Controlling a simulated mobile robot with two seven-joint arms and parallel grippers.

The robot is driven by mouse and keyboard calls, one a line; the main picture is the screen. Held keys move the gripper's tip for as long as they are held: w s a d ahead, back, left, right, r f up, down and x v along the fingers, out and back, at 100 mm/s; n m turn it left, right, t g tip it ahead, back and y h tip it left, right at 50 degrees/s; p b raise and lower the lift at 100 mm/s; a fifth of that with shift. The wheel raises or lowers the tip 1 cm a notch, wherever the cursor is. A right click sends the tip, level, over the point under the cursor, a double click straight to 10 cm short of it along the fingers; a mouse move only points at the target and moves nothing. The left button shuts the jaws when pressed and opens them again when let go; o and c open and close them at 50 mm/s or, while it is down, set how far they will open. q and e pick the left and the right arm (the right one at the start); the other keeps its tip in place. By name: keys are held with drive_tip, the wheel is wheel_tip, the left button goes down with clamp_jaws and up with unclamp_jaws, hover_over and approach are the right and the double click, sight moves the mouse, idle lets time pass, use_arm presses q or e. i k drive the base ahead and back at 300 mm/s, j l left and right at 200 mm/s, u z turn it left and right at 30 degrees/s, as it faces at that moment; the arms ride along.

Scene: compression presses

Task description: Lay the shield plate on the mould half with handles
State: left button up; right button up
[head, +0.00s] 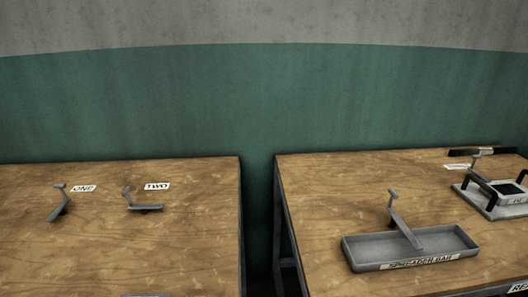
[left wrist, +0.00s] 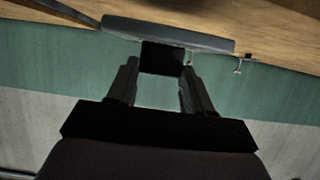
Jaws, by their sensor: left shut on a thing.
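In the left wrist view my left gripper (left wrist: 160,62) is shut on a dark block. A grey plate with rounded ends (left wrist: 205,36), seen nearly edge-on, lies just beyond the block and seems joined to it; it looks like the shield plate. Its face is hidden. In the head view a light grey block with black handles (head: 472,200) sits on the right table by the right picture edge; it looks like the mould half with handles. The edge cuts off part of it. Neither gripper shows in the head view.
A grey tray (head: 353,254) labelled SPREADER BAR, with a bar (head: 405,230) leaning in it, stands on the right table (head: 320,200). The left table (head: 120,245) bears two small grey brackets by labels ONE (head: 83,188) and TWO (head: 157,186). A gap separates the tables.

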sight(507, 189)
drive_tip(key=l, duration=0.6)
drive_tip(key=l+z, duration=0.1)
drive_tip(key=l, duration=0.5)
drive_tip(key=l+z, duration=0.1)
drive_tip(key=l, duration=0.55)
drive_tip(key=i+l, duration=0.1)
drive_tip(key=l, duration=0.5)
drive_tip(key=i+l+z, duration=0.1)
drive_tip(key=l, duration=1.1)
drive_tip(key=i+l+z, duration=0.15)
drive_tip(key=l, duration=0.45)
